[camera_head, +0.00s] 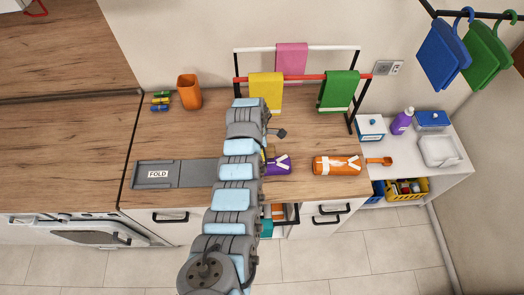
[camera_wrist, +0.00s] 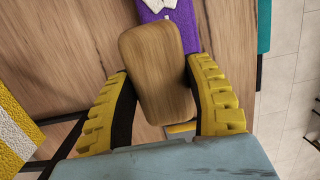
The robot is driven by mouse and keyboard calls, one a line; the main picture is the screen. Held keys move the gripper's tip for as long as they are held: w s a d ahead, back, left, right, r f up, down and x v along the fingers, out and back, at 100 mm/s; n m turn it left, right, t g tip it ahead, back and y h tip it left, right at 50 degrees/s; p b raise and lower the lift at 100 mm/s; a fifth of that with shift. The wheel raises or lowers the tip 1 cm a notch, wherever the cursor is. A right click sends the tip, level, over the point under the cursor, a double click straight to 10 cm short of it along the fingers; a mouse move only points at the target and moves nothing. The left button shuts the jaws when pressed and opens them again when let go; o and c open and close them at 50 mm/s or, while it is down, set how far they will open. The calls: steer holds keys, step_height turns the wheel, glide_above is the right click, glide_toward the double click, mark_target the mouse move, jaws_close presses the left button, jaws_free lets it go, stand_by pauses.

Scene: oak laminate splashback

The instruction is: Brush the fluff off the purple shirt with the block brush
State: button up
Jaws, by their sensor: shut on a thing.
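The purple shirt (camera_head: 278,166) lies folded on the wooden counter, partly hidden by my arm in the head view. It has a white mark at its right. In the wrist view the shirt (camera_wrist: 184,18) runs behind the block brush. The block brush (camera_wrist: 160,62) is a brown wooden block between the yellow fingers of my gripper (camera_wrist: 158,78), which is shut on it. The brush overlaps the shirt's edge in the wrist view; I cannot tell whether they touch. My arm hides most of the gripper in the head view. I cannot make out separate fluff.
An orange folded garment (camera_head: 337,165) and an orange scoop (camera_head: 379,161) lie to the right. A grey fold board (camera_head: 190,173) lies left. Behind stands a rack (camera_head: 330,76) with pink, yellow and green cloths. An orange cup (camera_head: 189,92) stands back left.

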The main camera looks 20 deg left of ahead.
steer(key=shift+w+r+p, duration=0.1)
steer(key=shift+r+p, duration=0.8)
steer(key=shift+r, duration=1.9)
